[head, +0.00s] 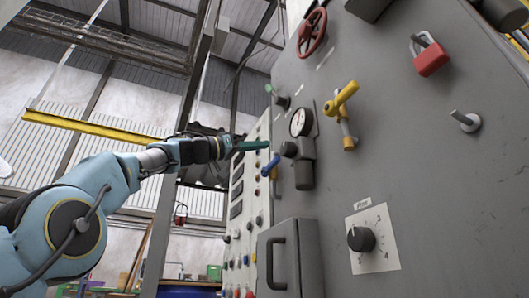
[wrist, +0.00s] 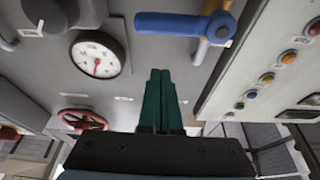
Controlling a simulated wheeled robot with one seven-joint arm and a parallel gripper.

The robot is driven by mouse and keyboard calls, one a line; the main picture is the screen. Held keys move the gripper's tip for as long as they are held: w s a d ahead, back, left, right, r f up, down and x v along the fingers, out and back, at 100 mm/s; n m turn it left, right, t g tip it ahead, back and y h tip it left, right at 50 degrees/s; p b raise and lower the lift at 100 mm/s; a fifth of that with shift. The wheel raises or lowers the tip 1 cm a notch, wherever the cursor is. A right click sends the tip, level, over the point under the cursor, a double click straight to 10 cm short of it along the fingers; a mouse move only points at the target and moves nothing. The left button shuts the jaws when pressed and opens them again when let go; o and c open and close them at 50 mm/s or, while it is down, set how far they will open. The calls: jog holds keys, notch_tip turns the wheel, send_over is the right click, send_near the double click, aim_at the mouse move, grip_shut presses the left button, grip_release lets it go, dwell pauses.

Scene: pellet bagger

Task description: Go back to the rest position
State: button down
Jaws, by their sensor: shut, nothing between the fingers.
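My gripper (head: 268,145) is shut and empty in the head view, its green fingers pointing right toward the grey machine panel (head: 400,140). In the wrist view my gripper (wrist: 160,75) shows its two green fingers pressed together. A blue-handled lever (wrist: 180,23) lies just beyond the fingertips there; I cannot tell whether they touch it. The blue lever also shows in the head view (head: 270,166), just below the fingertips. A round pressure gauge (head: 298,122) is to their right, and it also shows left of the fingers in the wrist view (wrist: 98,55).
The panel carries a yellow valve handle (head: 342,98), a red handwheel (head: 311,32), a red padlock (head: 431,56) and a dial (head: 361,239). A door handle (head: 276,263) sticks out low. A column of coloured buttons (wrist: 268,79) is beside the lever. Open space lies left of the panel.

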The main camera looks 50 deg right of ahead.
jog(key=b+v, duration=0.3)
jog(key=v, duration=0.4)
jog(key=shift+a+b, duration=0.35)
jog(key=shift+f, duration=0.1)
